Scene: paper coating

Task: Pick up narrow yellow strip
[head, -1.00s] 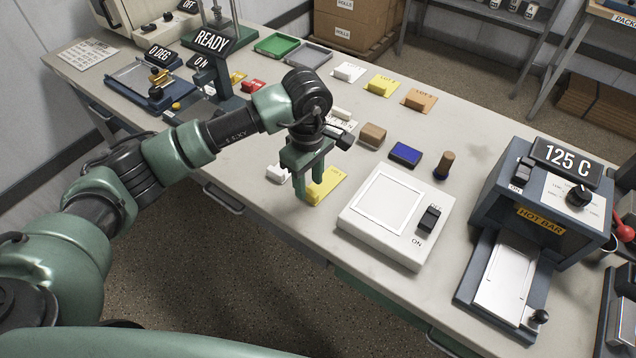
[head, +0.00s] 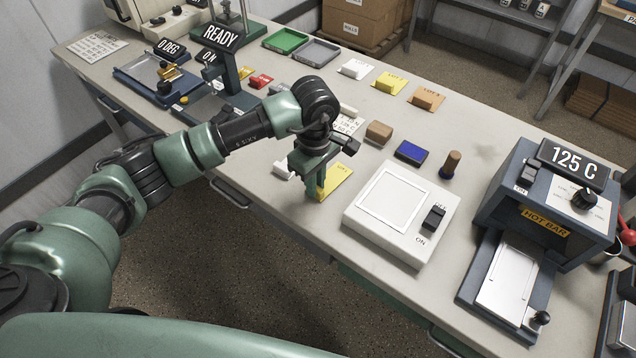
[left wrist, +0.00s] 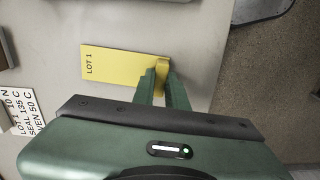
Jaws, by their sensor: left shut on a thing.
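The narrow yellow strip (left wrist: 162,70) is a small raised yellow piece at one end of a flat yellow card marked LOT 1 (left wrist: 108,66). My left gripper (left wrist: 162,84) is shut on the strip, with one finger on each side. In the head view the left gripper (head: 317,186) points down at the near edge of the table, at the left end of the yellow card (head: 341,177). The fingers hide part of the strip there. I cannot tell whether the strip is clear of the card. My right gripper is not in view.
A white plate device (head: 385,240) with a switch stands just right of the card. A white block (head: 283,170) is close on the left. Behind are a brown block (head: 379,132), a blue pad (head: 411,151) and a stamp (head: 451,164). The hot bar sealer (head: 540,200) is farther right.

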